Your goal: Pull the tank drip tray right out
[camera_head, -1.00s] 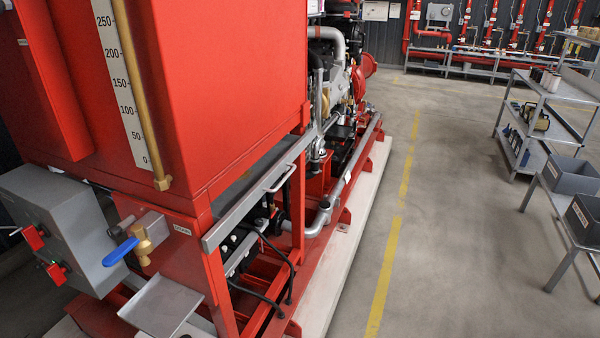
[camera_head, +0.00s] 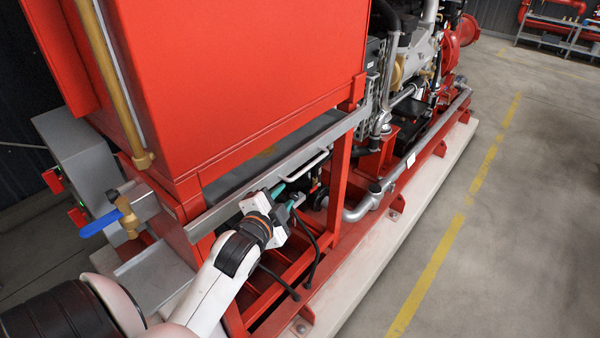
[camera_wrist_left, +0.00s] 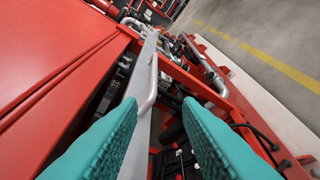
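The tank drip tray (camera_head: 226,212) is a long grey metal tray under the red tank, with a bar handle (camera_head: 307,166) on its long front side. My left gripper (camera_head: 288,193) is open, its two teal fingers pointing at the handle and apart from each other. In the left wrist view the tray's grey front (camera_wrist_left: 140,83) runs up the middle, and the handle (camera_wrist_left: 149,95) shows in the gap between the fingers (camera_wrist_left: 159,104). The fingers look short of the handle and hold nothing. My right gripper is not in view.
Red frame posts (camera_head: 340,180) stand close to the gripper, and black cables (camera_head: 312,262) hang below it. A blue-handled valve (camera_head: 122,215) and a small grey shelf (camera_head: 155,275) are at the left. The floor (camera_head: 500,250) to the right is clear.

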